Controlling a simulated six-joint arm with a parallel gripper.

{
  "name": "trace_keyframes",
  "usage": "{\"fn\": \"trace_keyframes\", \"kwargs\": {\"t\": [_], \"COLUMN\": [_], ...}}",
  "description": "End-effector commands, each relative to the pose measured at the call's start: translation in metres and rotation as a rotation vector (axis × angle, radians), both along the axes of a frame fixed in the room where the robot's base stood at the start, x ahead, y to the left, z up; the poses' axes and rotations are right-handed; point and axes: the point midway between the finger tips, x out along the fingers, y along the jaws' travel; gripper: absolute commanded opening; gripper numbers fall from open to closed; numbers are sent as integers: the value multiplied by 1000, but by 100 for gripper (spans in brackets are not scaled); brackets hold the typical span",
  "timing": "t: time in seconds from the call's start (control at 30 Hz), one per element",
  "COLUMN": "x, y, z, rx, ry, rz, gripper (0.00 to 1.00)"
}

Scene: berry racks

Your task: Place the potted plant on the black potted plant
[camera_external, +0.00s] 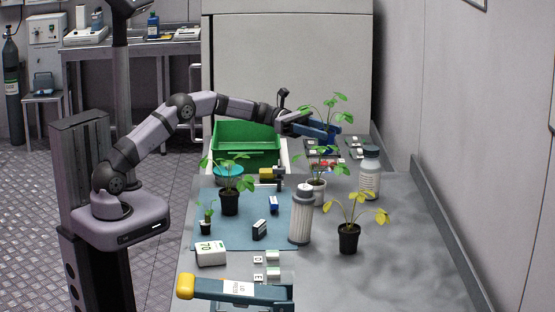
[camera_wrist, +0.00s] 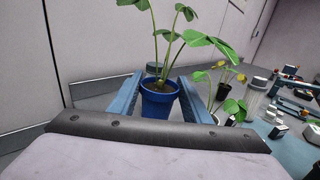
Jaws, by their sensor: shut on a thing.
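My gripper (camera_external: 316,130) is at the far end of the bench, raised above its surface. It is shut on a potted plant with a blue pot (camera_wrist: 158,102) and green leaves (camera_external: 338,112). In the wrist view the pot is upright between the two blue fingers (camera_wrist: 160,98). A green plant in a black pot (camera_external: 230,203) stands on the blue mat. A yellow-leaved plant in a black pot (camera_external: 348,238) stands at the right, off the mat.
A green crate (camera_external: 246,157) stands at the back left. A green plant in a white pot (camera_external: 319,192), a ribbed white cylinder (camera_external: 301,218) and a white bottle (camera_external: 370,175) stand mid-bench. A blue clamp-like tool (camera_external: 235,290) lies in front. The front right is clear.

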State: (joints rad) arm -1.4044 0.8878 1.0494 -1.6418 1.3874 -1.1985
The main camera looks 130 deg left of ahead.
Motion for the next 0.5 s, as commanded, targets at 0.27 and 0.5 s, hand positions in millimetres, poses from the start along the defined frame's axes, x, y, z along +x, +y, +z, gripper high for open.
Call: {"fn": "trace_keyframes", "kwargs": {"t": [0.27, 0.5], "x": [0, -3], "y": [0, -6], "z": [26, 113], "rx": [3, 7], "ry": [-1, -2], "rz": [1, 3], "gripper": [20, 20]}}
